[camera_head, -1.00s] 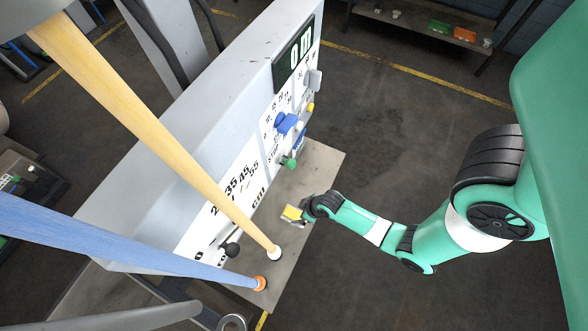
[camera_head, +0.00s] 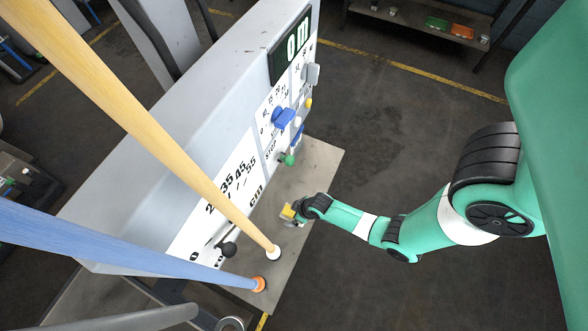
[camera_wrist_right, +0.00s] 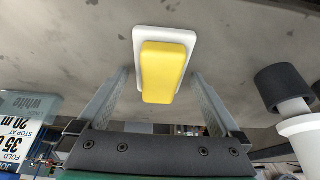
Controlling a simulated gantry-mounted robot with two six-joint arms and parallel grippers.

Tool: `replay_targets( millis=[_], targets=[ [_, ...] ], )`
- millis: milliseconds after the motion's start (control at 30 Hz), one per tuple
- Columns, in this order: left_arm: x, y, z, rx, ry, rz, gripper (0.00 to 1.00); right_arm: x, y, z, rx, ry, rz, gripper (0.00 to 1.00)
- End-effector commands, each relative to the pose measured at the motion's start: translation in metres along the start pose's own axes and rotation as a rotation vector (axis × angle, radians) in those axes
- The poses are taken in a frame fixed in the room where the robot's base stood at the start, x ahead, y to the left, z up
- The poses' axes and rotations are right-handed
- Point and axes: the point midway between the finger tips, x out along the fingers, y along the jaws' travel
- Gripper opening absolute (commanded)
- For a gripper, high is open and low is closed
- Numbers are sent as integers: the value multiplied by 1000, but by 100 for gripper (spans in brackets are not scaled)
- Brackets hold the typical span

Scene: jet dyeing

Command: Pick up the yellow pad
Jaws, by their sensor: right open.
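The yellow pad (camera_head: 287,212) lies on the grey plate of the machine in the head view, partly hidden by my right gripper. In the right wrist view the yellow pad (camera_wrist_right: 163,72) is a rounded yellow block on a white base. My right gripper (camera_head: 293,217) is at the pad, at the end of the green arm from the right. In the wrist view its two fingers stand apart, one on each side of the pad, with gaps between finger and pad. My left gripper is not in view.
The machine's panel (camera_head: 228,190) with coloured knobs stands left of the gripper. A yellow rope (camera_head: 150,135) and a blue rope (camera_head: 130,245) run down to the grey plate (camera_head: 318,165). A dark cylinder on a white post (camera_wrist_right: 283,88) shows right in the wrist view.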

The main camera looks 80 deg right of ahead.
Motion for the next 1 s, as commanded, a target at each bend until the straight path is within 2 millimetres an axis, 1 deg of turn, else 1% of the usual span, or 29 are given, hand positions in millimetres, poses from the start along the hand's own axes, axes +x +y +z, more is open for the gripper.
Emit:
replay_targets(
  millis=[200,233,367,400,467,500,567,600,667,867,1000],
  targets=[
    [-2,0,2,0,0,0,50,4,0,1,0,0,0,100],
    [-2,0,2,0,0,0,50,3,0,1,0,0,0,98],
    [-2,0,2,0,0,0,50,3,0,1,0,0,0,75],
    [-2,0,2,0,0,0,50,3,0,1,0,0,0,68],
    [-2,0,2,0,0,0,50,3,0,1,0,0,0,57],
    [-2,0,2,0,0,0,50,3,0,1,0,0,0,50],
    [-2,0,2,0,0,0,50,3,0,1,0,0,0,39],
    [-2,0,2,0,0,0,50,3,0,1,0,0,0,32],
    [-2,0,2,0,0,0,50,3,0,1,0,0,0,21],
    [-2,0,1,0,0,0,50,3,0,1,0,0,0,20],
    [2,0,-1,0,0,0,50,-2,0,-1,0,1,0,20]
  ],
)
